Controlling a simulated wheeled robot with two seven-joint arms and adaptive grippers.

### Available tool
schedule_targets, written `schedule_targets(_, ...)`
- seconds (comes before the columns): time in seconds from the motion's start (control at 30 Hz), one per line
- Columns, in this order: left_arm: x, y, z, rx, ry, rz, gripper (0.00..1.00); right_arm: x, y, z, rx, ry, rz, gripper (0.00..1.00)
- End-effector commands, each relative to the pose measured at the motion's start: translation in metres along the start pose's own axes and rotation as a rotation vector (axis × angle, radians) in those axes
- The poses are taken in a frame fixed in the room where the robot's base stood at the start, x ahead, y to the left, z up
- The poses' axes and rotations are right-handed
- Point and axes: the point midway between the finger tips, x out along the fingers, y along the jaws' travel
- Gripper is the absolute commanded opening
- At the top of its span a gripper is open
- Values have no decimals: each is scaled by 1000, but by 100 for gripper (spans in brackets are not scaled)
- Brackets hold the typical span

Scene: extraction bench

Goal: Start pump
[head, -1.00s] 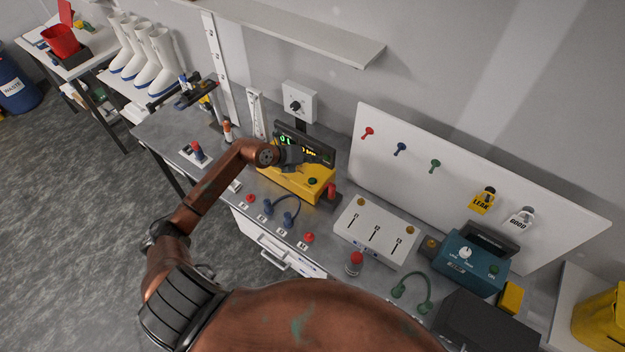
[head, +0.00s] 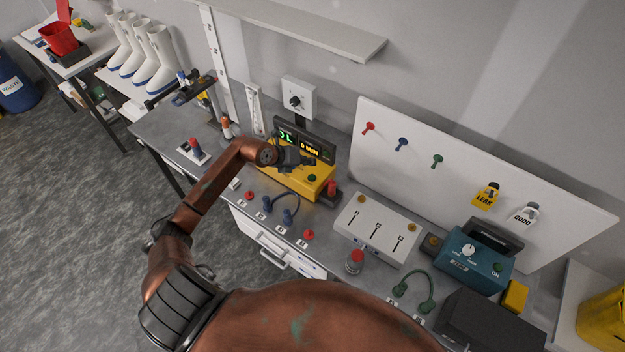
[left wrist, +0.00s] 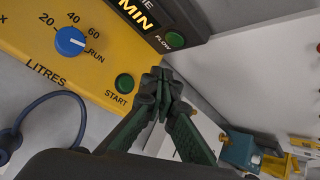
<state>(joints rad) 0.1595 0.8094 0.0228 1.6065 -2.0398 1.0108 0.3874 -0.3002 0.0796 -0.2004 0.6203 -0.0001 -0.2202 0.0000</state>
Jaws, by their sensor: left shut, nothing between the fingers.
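The yellow pump unit (head: 300,184) stands on the bench with a dark display (head: 306,143) at its back. Its green START button (head: 312,178) also shows in the left wrist view (left wrist: 124,83), next to a blue dial (left wrist: 70,41) marked 20, 40, 60 and RUN. A green FLOW button (left wrist: 175,40) sits on the dark display housing. My left gripper (head: 308,159) is over the pump, shut and empty. In the left wrist view its closed fingertips (left wrist: 160,76) appear just right of the START button, not covering it; contact cannot be told. My right gripper is out of view.
A red-topped post (head: 332,189) stands at the pump's right. A blue hose (head: 290,200) loops in front. Right of it are a white box with slots (head: 376,232), a red-capped jar (head: 355,262) and a teal unit (head: 474,262).

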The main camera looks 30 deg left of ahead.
Motion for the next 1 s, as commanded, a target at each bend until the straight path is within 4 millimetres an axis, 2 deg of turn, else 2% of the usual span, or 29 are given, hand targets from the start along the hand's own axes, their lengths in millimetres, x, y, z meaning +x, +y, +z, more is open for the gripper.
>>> schedule_targets(0.03,9,6,-7,-2,1,-1,0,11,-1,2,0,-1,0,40)
schedule_targets(0.1,16,12,-12,-2,1,-1,0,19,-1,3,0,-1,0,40)
schedule_targets(0.3,32,24,-24,0,1,0,0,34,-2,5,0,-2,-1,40)
schedule_targets(0.47,37,27,-28,0,1,0,0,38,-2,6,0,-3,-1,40)
schedule_targets(1.0,37,27,-27,0,0,-1,0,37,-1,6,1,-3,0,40)
